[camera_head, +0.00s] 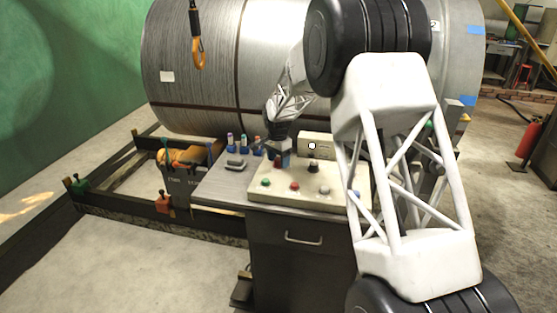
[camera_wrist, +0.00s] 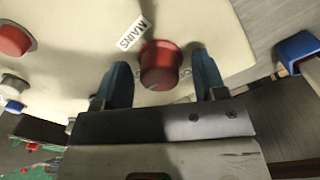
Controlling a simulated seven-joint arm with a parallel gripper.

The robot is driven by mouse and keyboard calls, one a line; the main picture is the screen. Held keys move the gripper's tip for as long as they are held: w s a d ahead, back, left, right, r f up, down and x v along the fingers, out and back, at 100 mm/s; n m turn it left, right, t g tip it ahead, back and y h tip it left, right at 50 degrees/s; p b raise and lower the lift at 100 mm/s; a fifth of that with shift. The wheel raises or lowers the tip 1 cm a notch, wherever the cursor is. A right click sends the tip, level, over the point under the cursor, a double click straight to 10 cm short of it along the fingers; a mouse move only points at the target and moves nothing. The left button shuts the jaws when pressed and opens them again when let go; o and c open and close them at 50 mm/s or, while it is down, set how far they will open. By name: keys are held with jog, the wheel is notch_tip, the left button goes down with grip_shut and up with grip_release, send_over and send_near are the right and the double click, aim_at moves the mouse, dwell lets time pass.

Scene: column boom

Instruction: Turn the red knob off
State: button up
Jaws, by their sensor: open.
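The red knob (camera_wrist: 161,64) sits on a cream panel in the wrist view, beside a white label reading MAINS (camera_wrist: 131,33). A small pale mark shows at its lower edge. My gripper (camera_wrist: 160,72) is open, with one blue-grey finger on each side of the knob. A gap shows between each finger and the knob; I cannot tell how deep the fingers reach.
The panel also carries a green button (camera_head: 265,182), a red button (camera_head: 294,186), a black knob (camera_head: 313,168) and a pale knob (camera_head: 324,190). Small coloured items (camera_head: 243,141) stand left of the panel.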

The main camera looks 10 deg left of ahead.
jog(key=shift+c, duration=0.2)
jog(key=c, duration=0.9)
jog(key=shift+n, duration=0.4)
jog(key=n, duration=0.8)
jog(key=shift+n, duration=0.3)
jog(key=n, duration=0.4)
jog(key=shift+n, duration=0.3)
jog(key=shift+n+t, duration=0.3)
jog(key=shift+n, duration=1.7)
